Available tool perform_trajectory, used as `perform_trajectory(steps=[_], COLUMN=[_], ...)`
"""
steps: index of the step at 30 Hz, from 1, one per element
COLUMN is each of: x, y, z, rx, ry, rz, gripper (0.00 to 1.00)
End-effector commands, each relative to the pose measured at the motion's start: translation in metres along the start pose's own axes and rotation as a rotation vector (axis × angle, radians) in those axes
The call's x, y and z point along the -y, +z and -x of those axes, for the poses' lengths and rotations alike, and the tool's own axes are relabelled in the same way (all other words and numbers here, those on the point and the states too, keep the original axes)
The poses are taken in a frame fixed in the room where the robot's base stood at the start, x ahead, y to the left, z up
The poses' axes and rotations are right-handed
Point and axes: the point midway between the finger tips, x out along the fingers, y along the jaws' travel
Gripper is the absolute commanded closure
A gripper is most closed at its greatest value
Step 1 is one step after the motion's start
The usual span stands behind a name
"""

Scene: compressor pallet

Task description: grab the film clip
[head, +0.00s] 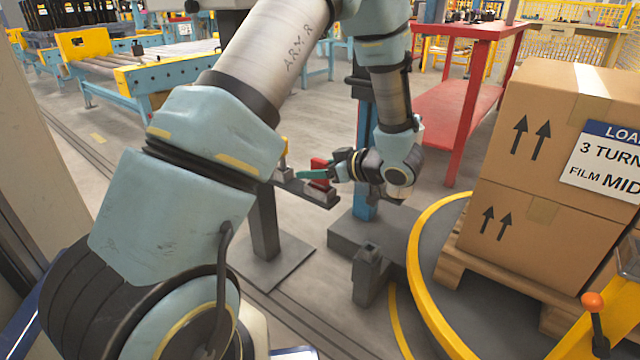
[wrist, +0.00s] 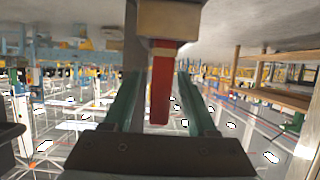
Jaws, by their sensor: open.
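The film clip appears to be the red upright piece (head: 320,166) on a dark shelf (head: 318,195) on a post, left of centre in the head view. In the wrist view the red piece (wrist: 160,90) stands between the two green fingers, with a gap on each side. A tan-grey block (wrist: 170,20) is at its upper end in that view. My gripper (head: 308,174) is open at the red piece, and a teal finger shows beside it. The gripper's fingertips (wrist: 158,76) lie either side of the red piece. Whether any finger touches it cannot be told.
A yellow-topped piece (head: 284,152) stands on the same shelf, left of the clip. Cardboard boxes (head: 535,150) on a pallet stand on a yellow-rimmed turntable (head: 420,262) at right. A red table (head: 462,100) is behind. A roller conveyor (head: 165,72) is at back left.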

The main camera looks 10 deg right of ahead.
Motion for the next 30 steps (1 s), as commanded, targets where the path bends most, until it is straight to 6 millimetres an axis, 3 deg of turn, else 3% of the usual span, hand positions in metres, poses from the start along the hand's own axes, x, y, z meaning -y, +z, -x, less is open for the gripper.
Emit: perform_trajectory(steps=[3,9,24,30], x=[0.0001,-0.0002,-0.0002,-0.0002], y=[0.0012,0.0000,0.0002,0.0002], z=[-0.0117,-0.0117,-0.0115,-0.0115], rx=[0.000,0.000,0.000,0.000], ry=[0.000,0.001,0.001,0.001], rz=[-0.001,-0.001,-0.001,-0.001], gripper=[0.43,0.43,0.99,1.00])
